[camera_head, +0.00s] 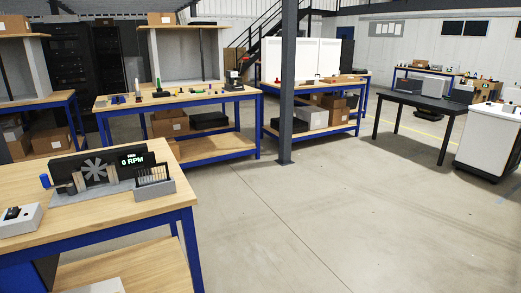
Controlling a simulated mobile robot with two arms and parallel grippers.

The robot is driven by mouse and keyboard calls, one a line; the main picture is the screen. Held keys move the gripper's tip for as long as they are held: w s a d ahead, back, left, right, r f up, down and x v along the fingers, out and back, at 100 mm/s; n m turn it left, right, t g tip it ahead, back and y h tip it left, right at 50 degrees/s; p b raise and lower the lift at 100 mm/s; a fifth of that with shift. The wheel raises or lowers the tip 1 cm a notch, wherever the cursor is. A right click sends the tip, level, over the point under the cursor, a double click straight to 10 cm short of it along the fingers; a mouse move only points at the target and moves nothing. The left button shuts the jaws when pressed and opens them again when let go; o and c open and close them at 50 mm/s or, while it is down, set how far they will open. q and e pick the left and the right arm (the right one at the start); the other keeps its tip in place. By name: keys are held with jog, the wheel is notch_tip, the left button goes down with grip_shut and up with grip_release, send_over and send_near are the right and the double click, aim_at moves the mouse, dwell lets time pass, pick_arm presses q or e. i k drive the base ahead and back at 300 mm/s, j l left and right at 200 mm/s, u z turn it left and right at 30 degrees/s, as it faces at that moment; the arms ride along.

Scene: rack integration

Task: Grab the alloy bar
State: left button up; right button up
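I cannot make out an alloy bar for certain. Several small parts, in blue, yellow, green and dark colours, lie on the middle workbench (100,107) at the upper left, too small to tell apart. Neither of my grippers shows in the head view.
A near workbench (130,221) at the lower left holds a fan unit (95,168) with a "0 RPM" display (132,159) and a grey box (18,221). A dark column (287,80) stands mid-view. A black table (430,101) and white cart (487,139) stand right. The central floor is clear.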

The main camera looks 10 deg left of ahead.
aim_at(102, 103)
jog(key=i+l+z, duration=0.1)
jog(key=i+l, duration=0.15)
jog(key=i, duration=0.95)
jog(key=i+l+z, duration=0.15)
jog(key=i, duration=1.05)
jog(key=i+j+u, duration=0.25)
jog(key=i+u, duration=0.2)
jog(key=i, duration=0.2)
jog(key=i+u, duration=0.45)
jog(key=i, duration=0.25)
jog(key=i+l+u, duration=0.25)
jog(key=i+u, duration=0.25)
jog(key=i, duration=0.15)
jog(key=i+u, duration=0.1)
jog(key=i, duration=0.55)
jog(key=i+u, duration=0.15)
jog(key=i, duration=0.5)
jog(key=i+l+u, duration=0.1)
jog(key=i, duration=0.5)
jog(key=i+l+u, duration=0.1)
jog(key=i+l, duration=0.15)
jog(key=i, duration=0.4)
